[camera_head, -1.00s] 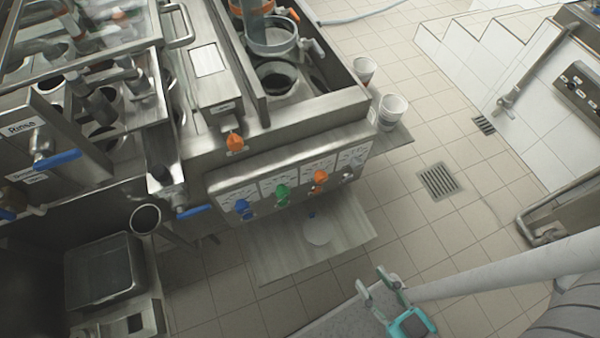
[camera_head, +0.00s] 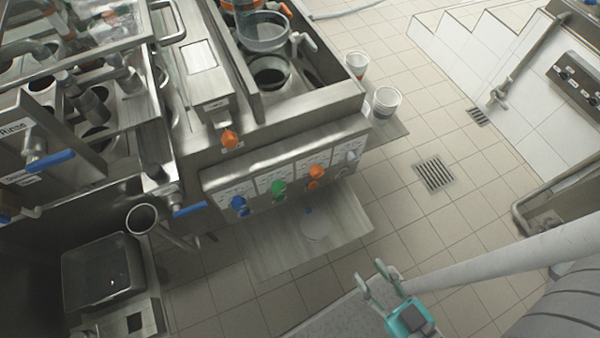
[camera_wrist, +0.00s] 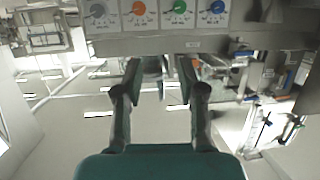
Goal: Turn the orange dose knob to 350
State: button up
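The orange dose knob (camera_head: 316,173) is on the front panel of the steel machine, between a green knob (camera_head: 279,188) and a grey knob (camera_head: 349,157). In the wrist view the orange knob (camera_wrist: 138,8) shows at the top edge, on a label dial too small to read. My gripper (camera_head: 371,271) is open and empty, apart from the panel, low and in front of it.
A blue knob (camera_head: 239,203) is at the panel's left end. Another orange knob (camera_head: 229,139) sits higher on the machine. A flat steel shelf (camera_head: 270,250) juts out below the panel. Two cups, one of them a white cup (camera_head: 386,101), stand at the machine's right. Tiled floor (camera_head: 440,225) is clear to the right.

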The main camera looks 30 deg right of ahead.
aim_at(314, 168)
jog(key=k+j+z, duration=0.2)
jog(key=k, duration=0.65)
jog(key=l, duration=0.1)
